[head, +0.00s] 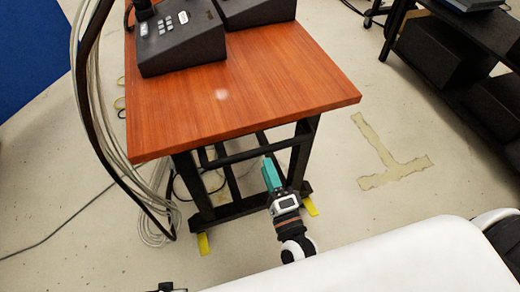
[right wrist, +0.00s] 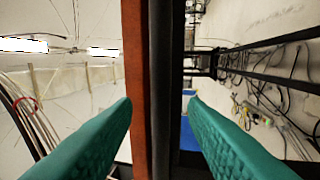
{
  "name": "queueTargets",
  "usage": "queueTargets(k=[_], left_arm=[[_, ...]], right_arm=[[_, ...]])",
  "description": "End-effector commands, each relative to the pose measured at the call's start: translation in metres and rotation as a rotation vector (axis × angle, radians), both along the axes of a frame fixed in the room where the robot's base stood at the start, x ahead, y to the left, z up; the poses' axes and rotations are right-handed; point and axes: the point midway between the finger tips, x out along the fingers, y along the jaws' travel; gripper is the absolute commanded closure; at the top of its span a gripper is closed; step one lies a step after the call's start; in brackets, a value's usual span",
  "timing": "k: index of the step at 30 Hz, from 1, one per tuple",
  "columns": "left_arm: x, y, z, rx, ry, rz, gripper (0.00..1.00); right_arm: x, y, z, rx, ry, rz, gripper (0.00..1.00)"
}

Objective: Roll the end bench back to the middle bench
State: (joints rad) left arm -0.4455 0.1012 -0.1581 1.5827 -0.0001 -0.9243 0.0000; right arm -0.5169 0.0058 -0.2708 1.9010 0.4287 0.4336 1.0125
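A wood-topped bench (head: 260,85) on a black frame stands in front of me in the head view, its near edge toward me. I cannot tell for sure that it is the end bench. My right gripper (head: 269,172) is in front of that edge, teal fingers pointing at the bench. In the right wrist view the gripper (right wrist: 160,103) is open, its fingers apart. The board's edge (right wrist: 136,60) and a black rail (right wrist: 164,70) show in the gap between them. I cannot tell whether either finger touches. My left gripper is not in view.
A black bench (head: 470,60) stands at the right. Bare floor with a worn T-shaped mark (head: 392,168) lies between. A blue panel (head: 30,50) is far left.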

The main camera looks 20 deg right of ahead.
Motion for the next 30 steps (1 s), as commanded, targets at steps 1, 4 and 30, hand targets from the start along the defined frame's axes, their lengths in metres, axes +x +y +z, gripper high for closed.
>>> queueTargets(k=[1, 4, 30], left_arm=[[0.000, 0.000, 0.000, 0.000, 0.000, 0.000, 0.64], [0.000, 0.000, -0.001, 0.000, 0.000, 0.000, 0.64], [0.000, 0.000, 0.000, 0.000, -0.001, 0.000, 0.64]], right_arm=[[0.012, 0.000, 0.003, 0.000, -0.004, -0.002, 0.60], [0.030, 0.001, 0.006, -0.001, -0.002, -0.002, 0.60], [0.060, 0.002, 0.011, -0.004, 0.003, 0.000, 1.00]])
